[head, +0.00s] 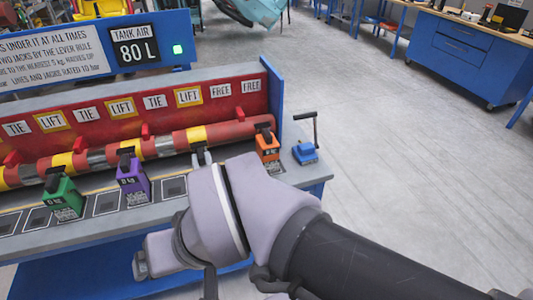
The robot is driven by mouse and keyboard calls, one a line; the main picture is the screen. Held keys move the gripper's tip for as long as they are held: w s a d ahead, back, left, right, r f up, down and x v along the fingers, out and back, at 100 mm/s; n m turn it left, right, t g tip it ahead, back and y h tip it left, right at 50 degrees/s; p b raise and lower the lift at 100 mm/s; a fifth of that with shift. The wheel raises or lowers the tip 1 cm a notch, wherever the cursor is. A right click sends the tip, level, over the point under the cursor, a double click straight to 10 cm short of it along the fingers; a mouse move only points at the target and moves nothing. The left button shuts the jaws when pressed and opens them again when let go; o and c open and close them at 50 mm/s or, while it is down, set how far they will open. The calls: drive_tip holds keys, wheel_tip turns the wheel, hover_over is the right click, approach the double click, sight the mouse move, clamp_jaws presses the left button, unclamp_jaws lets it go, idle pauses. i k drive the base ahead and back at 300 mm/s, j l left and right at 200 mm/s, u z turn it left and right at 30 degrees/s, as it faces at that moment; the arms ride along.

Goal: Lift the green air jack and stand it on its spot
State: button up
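The green air jack (63,197) stands at the left on the grey bench ledge (130,222), under the red and yellow pipe, with a dark lever on top and a small printed label. Square marked spots (106,203) run along the ledge, several of them bare beside the jacks. I cannot tell which spot belongs to the green jack. My arm crosses the lower right and covers part of the ledge. My gripper's fingertips cannot be made out; small grey prongs beside the arm's upper edge are too unclear to identify.
A purple jack (132,178) and an orange jack (267,148) stand along the ledge. A blue piece with an upright dark lever (306,151) sits at the right end. A red panel (150,113) with TIE, LIFT and FREE labels rises behind. The floor at right is clear.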

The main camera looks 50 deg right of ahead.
sight(61, 195)
drive_tip(key=i+j+z, duration=0.25)
drive_tip(key=i+j, duration=0.25)
drive_tip(key=j, duration=0.15)
drive_tip(key=i+j+z, duration=0.15)
drive_tip(key=j, duration=0.2)
drive_tip(key=i+j+z, duration=0.15)
drive_tip(key=i+j, duration=0.15)
drive_tip(key=i+j+z, duration=0.1)
drive_tip(key=j, duration=0.4)
drive_tip(key=i+j+z, duration=0.15)
drive_tip(key=j, duration=0.25)
drive_tip(key=i+j+z, duration=0.15)
drive_tip(key=j, duration=0.3)
drive_tip(key=i+j+z, duration=0.1)
drive_tip(key=j, duration=0.35)
drive_tip(key=i, duration=0.15)
